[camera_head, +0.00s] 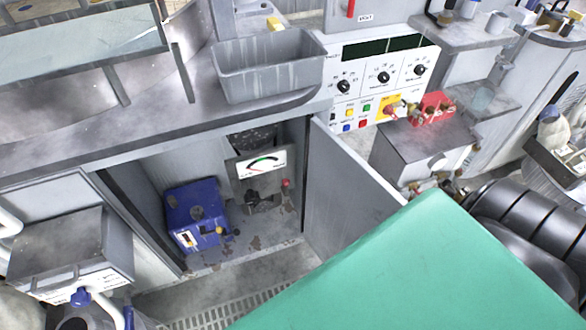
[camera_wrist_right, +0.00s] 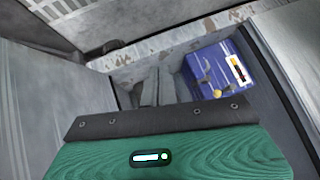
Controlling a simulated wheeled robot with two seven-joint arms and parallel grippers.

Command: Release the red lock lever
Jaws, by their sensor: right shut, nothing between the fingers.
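A small red-tipped lever (camera_head: 286,184) stands inside the open cabinet, right of a dark fitting under a gauge. A red handle (camera_head: 350,8) is on the panel at the top edge. I cannot tell for sure which of these is the lock lever. In the right wrist view no red lever shows. There, my right gripper (camera_wrist_right: 157,75) has its grey fingers close together and empty, pointing into the cabinet, left of a blue box. In the head view the right gripper is not visible. My left gripper is in neither view.
The blue box (camera_head: 195,215) stands on the left of the cabinet floor and shows in the wrist view (camera_wrist_right: 220,72). The open grey door (camera_head: 350,190) bounds the right side. A gauge (camera_head: 263,162) sits at the back. A grey bin (camera_head: 268,65) rests on the counter above.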

